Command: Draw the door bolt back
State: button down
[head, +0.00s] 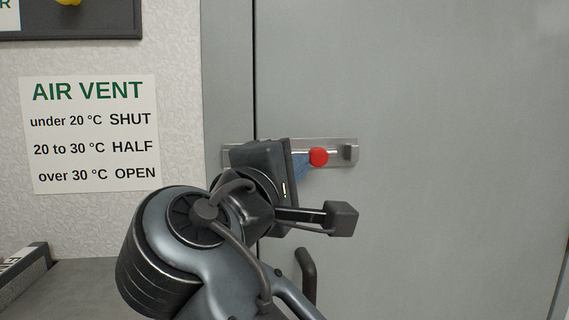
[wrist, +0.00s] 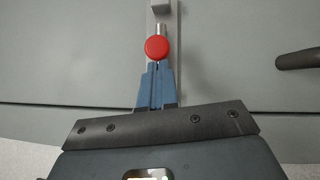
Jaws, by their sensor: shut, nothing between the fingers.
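The door bolt has a round red knob (head: 318,156) on a bar over a metal backplate (head: 336,162). A grey block (head: 350,152) sits at the plate's right end. In the wrist view the red knob (wrist: 156,47) is just beyond my fingertips, with part of the bar (wrist: 158,30) showing past it. My gripper (head: 304,162) is at the knob's left side in the head view; its blue fingers (wrist: 157,72) are shut with nothing between them. I cannot tell whether the fingertips touch the knob. My gripper and wrist hide the left part of the bolt.
The grey door (head: 430,90) fills the right side, with its edge gap left of the bolt. A dark door handle (head: 307,272) is below the bolt, also in the wrist view (wrist: 298,60). An air vent notice (head: 90,135) hangs on the left wall. Right of the bolt is clear.

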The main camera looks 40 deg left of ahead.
dwell(0.3)
jog(key=shift+w+d, duration=1.5)
jog(key=shift+w, duration=0.3)
